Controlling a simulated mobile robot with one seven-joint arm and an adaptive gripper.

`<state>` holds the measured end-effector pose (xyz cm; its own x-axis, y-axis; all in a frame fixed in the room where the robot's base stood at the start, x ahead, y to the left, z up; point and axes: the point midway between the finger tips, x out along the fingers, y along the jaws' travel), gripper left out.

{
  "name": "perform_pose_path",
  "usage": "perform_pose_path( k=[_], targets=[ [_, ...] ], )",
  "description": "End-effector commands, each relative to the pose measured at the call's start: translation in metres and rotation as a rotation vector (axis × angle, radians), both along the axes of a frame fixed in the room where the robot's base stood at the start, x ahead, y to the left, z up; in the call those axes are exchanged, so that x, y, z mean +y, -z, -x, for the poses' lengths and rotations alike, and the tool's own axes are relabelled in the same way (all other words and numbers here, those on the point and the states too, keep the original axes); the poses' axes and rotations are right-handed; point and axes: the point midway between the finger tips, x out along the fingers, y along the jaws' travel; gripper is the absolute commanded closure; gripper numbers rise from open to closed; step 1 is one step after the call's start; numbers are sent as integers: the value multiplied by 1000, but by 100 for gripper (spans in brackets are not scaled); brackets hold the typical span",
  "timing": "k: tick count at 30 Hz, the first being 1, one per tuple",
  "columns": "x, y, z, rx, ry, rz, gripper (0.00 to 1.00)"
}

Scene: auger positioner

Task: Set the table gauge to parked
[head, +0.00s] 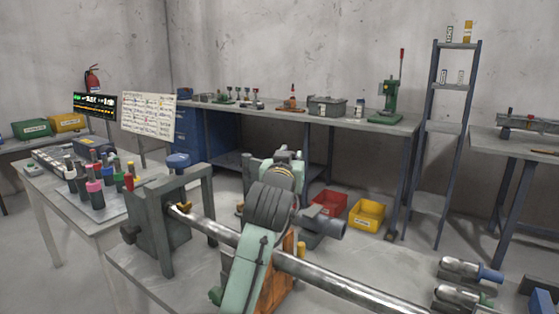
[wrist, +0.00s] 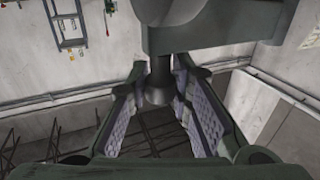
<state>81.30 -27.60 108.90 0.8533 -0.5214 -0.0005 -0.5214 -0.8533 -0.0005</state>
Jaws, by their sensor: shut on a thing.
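In the wrist view the two padded fingers of my gripper (wrist: 160,77) are on either side of a dark cylindrical part (wrist: 158,92), with the fingertips closed on it. A larger dark green-grey body (wrist: 215,25) lies just beyond, at the top. Which part is the table gauge I cannot tell. In the head view a steel shaft (head: 345,281) runs diagonally across the front bench, past a grey frame (head: 200,190) with a blue knob (head: 178,160). My pale green arm stands in the middle and hides part of the shaft and machine.
An orange housing (head: 272,290) stands behind my arm. A side table (head: 75,215) holds several coloured pieces. Red (head: 330,202) and yellow (head: 367,214) bins are on the floor. The back bench (head: 350,119) and ladder shelf (head: 437,140) stand beyond.

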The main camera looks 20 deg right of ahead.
Motion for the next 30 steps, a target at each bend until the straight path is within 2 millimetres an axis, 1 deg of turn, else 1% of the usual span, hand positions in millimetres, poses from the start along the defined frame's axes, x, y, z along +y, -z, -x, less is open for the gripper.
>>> perform_pose_path(
  k=[1,6,18,19,27,30],
  targets=[
    [-6,-2,0,-4,11,0,100],
    [-12,-2,-3,-4,17,0,100],
    [-12,-2,-4,-5,17,2,100],
    [-12,-2,-4,-5,17,2,78],
    [-11,-1,-5,-3,13,2,60],
    [-10,-1,-5,-2,12,1,59]
  ],
)
